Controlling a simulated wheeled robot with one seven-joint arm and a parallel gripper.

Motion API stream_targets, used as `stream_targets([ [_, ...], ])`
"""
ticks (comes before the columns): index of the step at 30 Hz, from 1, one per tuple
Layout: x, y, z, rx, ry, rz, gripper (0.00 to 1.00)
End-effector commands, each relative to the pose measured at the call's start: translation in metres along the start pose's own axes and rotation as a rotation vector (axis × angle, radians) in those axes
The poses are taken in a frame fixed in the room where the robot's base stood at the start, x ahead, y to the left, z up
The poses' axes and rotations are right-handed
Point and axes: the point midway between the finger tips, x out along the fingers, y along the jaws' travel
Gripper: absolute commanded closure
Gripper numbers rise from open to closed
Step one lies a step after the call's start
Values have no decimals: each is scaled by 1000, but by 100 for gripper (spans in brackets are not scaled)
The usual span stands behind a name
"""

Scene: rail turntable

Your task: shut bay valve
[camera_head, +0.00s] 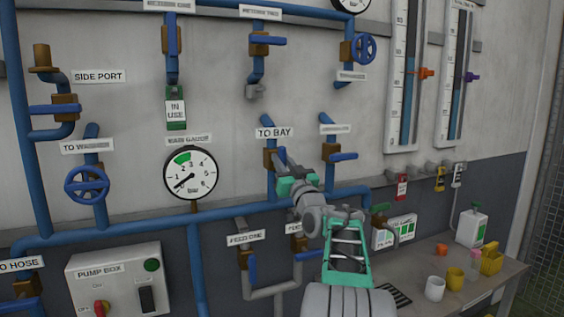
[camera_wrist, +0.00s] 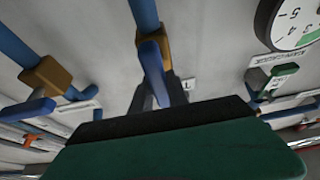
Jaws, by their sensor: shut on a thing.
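The bay valve sits under the "TO BAY" label (camera_head: 274,132) on a vertical blue pipe. It has a brown body (camera_head: 269,160) and a short blue lever (camera_head: 281,154). My gripper (camera_head: 289,168) reaches up to this lever from the lower right and is shut on it, hiding its outer end. In the wrist view the lever (camera_wrist: 152,62) runs from the brown body (camera_wrist: 166,45) down between my grey fingers (camera_wrist: 160,94). The lever juts out from the pipe; its exact angle is hard to tell.
A similar valve with a blue lever (camera_head: 343,157) stands close on the right. The main gauge (camera_head: 190,173) is to the left.

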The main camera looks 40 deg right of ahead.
Motion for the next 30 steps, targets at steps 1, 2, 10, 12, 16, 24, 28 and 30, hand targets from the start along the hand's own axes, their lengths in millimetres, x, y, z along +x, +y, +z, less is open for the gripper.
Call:
stream_targets([
  [1, 0, 0, 0, 1, 0, 0, 100],
  [2, 0, 0, 0, 2, 0, 0, 100],
  [10, 0, -1, 1, 58, 0, 22, 100],
  [12, -1, 0, 1, 89, 0, 36, 100],
  [16, -1, 0, 1, 170, 1, 68, 100],
  [24, -1, 2, 3, 392, 0, 161, 100],
  [28, -1, 3, 3, 506, 1, 208, 100],
  [30, -2, 4, 3, 568, 1, 234, 100],
])
